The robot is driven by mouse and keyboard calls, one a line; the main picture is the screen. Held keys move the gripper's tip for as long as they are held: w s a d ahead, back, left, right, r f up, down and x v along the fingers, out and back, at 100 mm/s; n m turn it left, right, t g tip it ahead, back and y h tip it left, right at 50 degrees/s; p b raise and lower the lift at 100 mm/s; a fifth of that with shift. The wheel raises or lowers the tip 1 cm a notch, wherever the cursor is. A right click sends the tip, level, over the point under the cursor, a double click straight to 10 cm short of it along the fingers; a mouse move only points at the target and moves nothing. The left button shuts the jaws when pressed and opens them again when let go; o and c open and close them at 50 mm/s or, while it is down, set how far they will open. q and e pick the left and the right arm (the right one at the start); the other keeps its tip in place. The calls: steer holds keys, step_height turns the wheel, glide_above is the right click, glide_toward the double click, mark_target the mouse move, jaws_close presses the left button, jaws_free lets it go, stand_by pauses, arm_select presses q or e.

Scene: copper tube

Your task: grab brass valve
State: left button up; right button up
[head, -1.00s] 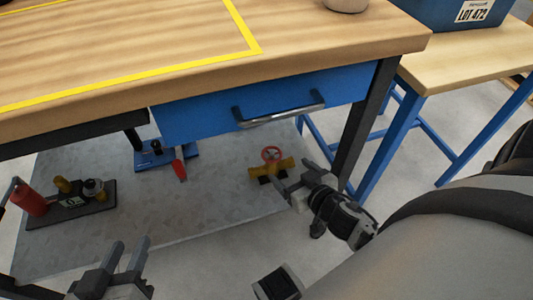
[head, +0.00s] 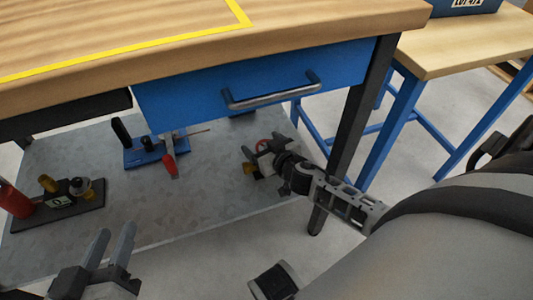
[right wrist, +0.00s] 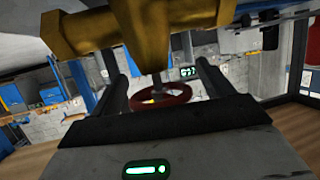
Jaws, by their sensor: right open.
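The brass valve (head: 248,168) sits on the grey lower shelf under the workbench, partly hidden behind my right gripper (head: 257,156). Its red handwheel (head: 262,145) shows just behind the fingers. In the right wrist view the brass body (right wrist: 150,25) fills the top, and the red handwheel (right wrist: 161,97) with its stem lies between the two spread fingers of my right gripper (right wrist: 163,70). I cannot tell whether the fingers touch it. My left gripper (head: 113,242) is at the lower left, fingers apart, empty and away from the valve.
A blue drawer (head: 260,85) with a metal handle hangs above the shelf (head: 200,205). A black bench leg (head: 350,130) stands right of my right gripper. A blue-based clamp tool (head: 155,152) and a black base with fittings (head: 75,215) stand left on the shelf.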

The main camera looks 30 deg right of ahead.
steer(key=c, duration=1.6)
steer(key=shift+r, duration=0.1)
jaws_close()
steer(key=shift+r, duration=0.1)
